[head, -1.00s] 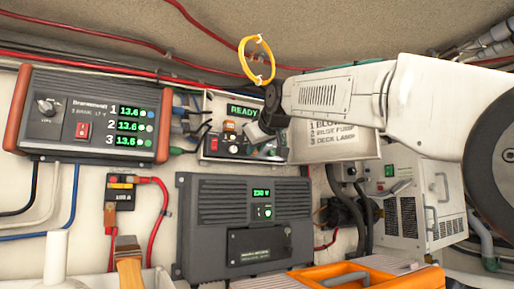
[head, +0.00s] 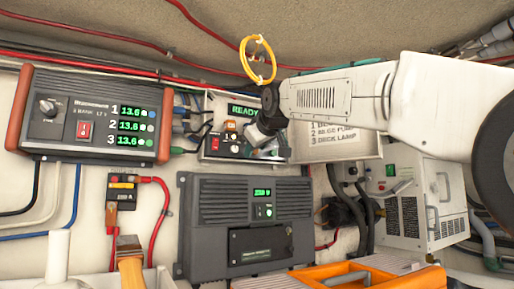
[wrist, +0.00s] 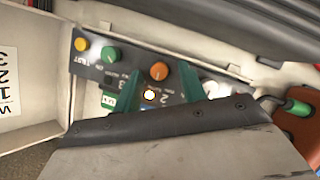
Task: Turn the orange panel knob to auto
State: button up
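The orange knob (wrist: 159,71) is on the dark control panel (wrist: 90,66) in the wrist view, where the panel looks upside down. My gripper (wrist: 160,86) is open, with one green-tipped finger to each side below the knob. The knob shows in the gap, and I cannot tell whether a finger touches it. In the head view, the panel (head: 214,130) has a green READY display, and my gripper (head: 268,149) covers its lower right part. I cannot make out the orange knob there. The knob's pointer and the auto mark are not readable.
In the wrist view, a green knob (wrist: 110,54) and a yellow button (wrist: 81,44) sit left of the orange knob. A lit button (wrist: 149,95) lies between the fingers. In the head view, a white label plate (head: 340,143) is right of the panel, and a yellow cable loop (head: 257,60) hangs above.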

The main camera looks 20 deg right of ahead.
jog(key=v, duration=0.7)
jog(key=shift+s, duration=0.4)
jog(key=shift+r, duration=0.1)
